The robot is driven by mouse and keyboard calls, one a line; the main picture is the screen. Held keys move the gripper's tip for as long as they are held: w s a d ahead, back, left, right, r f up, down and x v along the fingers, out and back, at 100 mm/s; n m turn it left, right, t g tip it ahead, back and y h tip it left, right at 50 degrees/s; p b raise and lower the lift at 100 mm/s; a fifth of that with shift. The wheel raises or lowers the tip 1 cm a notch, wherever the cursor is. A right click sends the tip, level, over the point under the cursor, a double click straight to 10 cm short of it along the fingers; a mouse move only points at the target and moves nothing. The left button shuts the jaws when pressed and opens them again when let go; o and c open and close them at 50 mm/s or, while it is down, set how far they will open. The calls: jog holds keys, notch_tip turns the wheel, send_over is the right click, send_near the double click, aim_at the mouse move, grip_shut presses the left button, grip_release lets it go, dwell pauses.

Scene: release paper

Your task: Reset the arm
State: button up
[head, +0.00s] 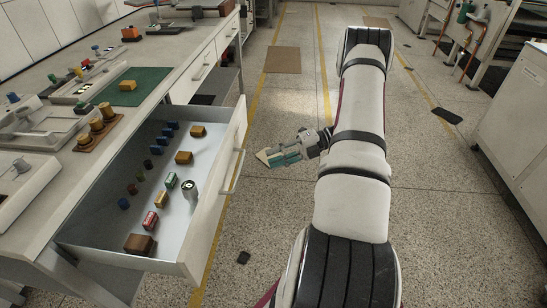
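My arm reaches forward over the aisle floor, white with black bands. My gripper (272,158) sticks out to the left from its far part, just right of the open drawer's front. It has pale and teal parts at its tip. It is too small in the picture to tell whether its fingers are open or shut, or whether the teal part is something held. No paper can be made out in this view.
An open drawer (213,215) juts from the left counter, holding several small coloured blocks and a round metallic piece (189,189). The counter carries a green mat (150,80) and trays. A white cabinet (520,115) stands right. The aisle floor is mostly clear, with a dark pad (447,116).

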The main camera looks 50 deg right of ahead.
dwell(0.3)
jog(key=s+a+r+n+g+h+p, duration=0.2)
jog(key=a+r+n+g+h+p, duration=0.15)
jog(key=a+r+n, duration=0.85)
jog(key=s+a+r+n+g+h+p, duration=0.1)
jog(key=a+r+n+g+h+p, duration=0.15)
jog(key=a+r+n+g, duration=0.8)
jog(key=s+a+r+n+t+h+p, duration=0.2)
jog(key=s+r+n+t, duration=0.3)
jog(key=s+r+n, duration=0.3)
jog(key=s+a+r+n+t+h+p, duration=0.2)
jog(key=s+a+r+n+t+h, duration=0.2)
jog(key=s+r+n, duration=0.5)
jog(key=s+n+t+h, duration=0.1)
jog(key=n, duration=0.2)
jog(key=shift+s+a+n+h+p, duration=0.2)
jog(key=shift+n+h+p, duration=0.1)
jog(key=shift+n+p, duration=0.05)
